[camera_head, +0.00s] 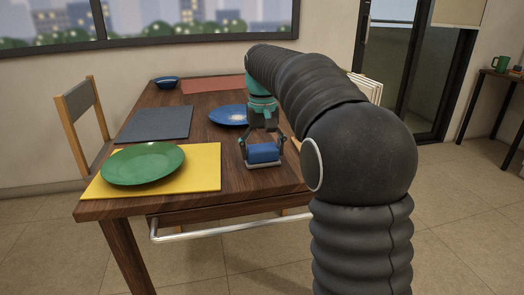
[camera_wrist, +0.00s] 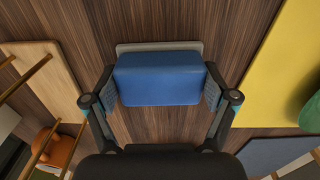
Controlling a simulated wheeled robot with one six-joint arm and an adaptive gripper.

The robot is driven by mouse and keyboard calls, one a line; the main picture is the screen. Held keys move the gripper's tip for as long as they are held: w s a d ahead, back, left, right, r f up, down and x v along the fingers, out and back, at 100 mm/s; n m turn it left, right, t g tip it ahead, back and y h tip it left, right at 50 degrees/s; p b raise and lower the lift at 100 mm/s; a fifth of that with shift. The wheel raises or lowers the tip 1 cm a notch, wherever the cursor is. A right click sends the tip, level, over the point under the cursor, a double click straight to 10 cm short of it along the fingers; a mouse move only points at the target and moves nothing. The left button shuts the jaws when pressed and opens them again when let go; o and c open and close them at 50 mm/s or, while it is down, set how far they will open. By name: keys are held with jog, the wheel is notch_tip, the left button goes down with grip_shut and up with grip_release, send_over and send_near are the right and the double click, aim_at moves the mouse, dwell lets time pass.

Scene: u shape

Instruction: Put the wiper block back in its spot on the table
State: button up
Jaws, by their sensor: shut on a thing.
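The wiper block (camera_head: 263,153) is a blue block with a pale grey base. In the wrist view the blue block (camera_wrist: 160,78) sits between my fingers, its grey edge showing along the far side. My gripper (camera_head: 263,147) is shut on the block's two short ends, over the brown wooden table (camera_head: 178,188) near its front right part. In the wrist view my gripper (camera_wrist: 160,92) has one finger pad against each side. The block is at or very close to the table top; I cannot tell whether it touches.
A green plate (camera_head: 143,163) lies on a yellow mat (camera_head: 205,168) to the left. A blue plate (camera_head: 228,115), grey mat (camera_head: 155,123), red mat (camera_head: 212,84) and blue bowl (camera_head: 166,82) lie farther back. A wooden board (camera_wrist: 45,78) is beside the block. A chair (camera_head: 85,120) stands left.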

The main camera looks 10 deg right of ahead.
aim_at(262, 147)
jog(key=shift+f, duration=0.1)
jog(key=o, duration=0.9)
notch_tip(262, 147, up, 11)
jog(key=shift+p, duration=0.75)
jog(key=shift+r, duration=0.65)
